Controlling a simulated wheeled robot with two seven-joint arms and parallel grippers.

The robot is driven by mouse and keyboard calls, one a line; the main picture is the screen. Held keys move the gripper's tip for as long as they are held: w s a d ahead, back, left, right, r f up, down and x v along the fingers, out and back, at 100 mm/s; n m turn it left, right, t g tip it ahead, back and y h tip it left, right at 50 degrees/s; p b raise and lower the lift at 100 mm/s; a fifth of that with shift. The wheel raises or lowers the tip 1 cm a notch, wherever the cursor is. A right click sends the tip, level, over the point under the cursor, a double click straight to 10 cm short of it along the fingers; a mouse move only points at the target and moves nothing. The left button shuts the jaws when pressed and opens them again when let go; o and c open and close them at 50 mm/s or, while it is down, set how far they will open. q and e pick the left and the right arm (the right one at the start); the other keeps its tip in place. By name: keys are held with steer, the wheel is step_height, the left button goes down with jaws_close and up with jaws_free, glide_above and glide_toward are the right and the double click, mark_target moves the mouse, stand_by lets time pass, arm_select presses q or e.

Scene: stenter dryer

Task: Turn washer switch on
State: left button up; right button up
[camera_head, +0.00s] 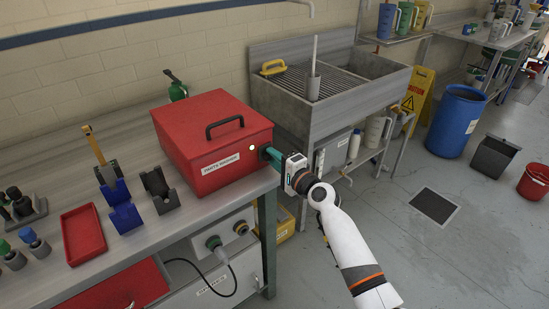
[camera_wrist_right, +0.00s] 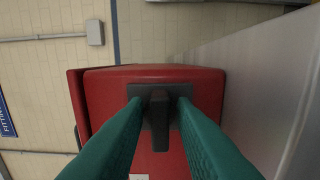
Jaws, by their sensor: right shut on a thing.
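The red parts washer (camera_head: 205,120) is a lidded box with a black handle and a white label, standing at the right end of the bench. A small pale yellow indicator (camera_head: 252,147) on its right part looks lit. My right gripper (camera_head: 266,153) reaches the washer's right side from the right. In the right wrist view, its green fingers (camera_wrist_right: 158,105) are shut on the dark switch knob (camera_wrist_right: 158,96), one finger on each side. The knob sits on a dark plate on the red washer wall. The fingers partly cover the plate. My left gripper is not in view.
A metal sink (camera_head: 330,85) stands right of the bench. A blue barrel (camera_head: 457,120) and a yellow caution sign (camera_head: 415,95) stand on the floor. The near-right floor is mostly clear.

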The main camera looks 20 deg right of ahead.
steer(key=o, duration=0.7)
steer(key=v, duration=1.2)
steer(key=shift+b, duration=0.3)
steer(key=shift+f, duration=0.1)
